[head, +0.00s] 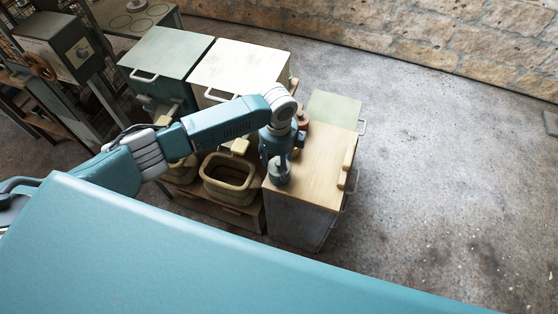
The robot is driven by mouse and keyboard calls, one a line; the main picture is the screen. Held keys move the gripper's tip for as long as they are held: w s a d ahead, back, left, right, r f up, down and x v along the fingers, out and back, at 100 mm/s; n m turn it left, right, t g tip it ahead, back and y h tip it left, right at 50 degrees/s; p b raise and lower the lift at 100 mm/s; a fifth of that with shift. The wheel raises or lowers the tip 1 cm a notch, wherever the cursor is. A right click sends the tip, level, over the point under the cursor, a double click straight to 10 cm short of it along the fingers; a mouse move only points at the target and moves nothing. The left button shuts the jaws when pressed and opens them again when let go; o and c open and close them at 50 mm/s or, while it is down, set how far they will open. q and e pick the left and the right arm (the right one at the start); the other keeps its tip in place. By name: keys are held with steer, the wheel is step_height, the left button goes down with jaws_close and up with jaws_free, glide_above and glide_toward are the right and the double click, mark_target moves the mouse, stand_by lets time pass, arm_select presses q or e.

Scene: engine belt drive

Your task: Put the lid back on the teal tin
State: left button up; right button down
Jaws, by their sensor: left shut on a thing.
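My left gripper (279,157) points down over the near left part of the wooden-topped cabinet (322,160). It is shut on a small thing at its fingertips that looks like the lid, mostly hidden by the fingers. A small teal tin (279,173) stands upright on the cabinet top directly under the fingertips. I cannot tell whether the lid touches the tin's rim. My right gripper is not in view.
A reddish round object (302,118) stands behind my gripper on the cabinet. A cream wooden block (347,165) lies along the right edge. An olive basket (230,178) sits lower on the left. White (240,66) and green-topped (166,52) cabinets stand behind. The floor at right is clear.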

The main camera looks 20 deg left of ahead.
arm_select(q)
steer(key=shift+p, duration=0.55)
stand_by(1.1)
steer(key=shift+f, duration=0.15)
stand_by(0.9)
steer(key=shift+p, duration=0.45)
stand_by(0.3)
steer(key=o, duration=0.9)
steer(key=shift+o, duration=0.6)
steer(key=o, duration=0.4)
steer(key=shift+c, duration=0.2)
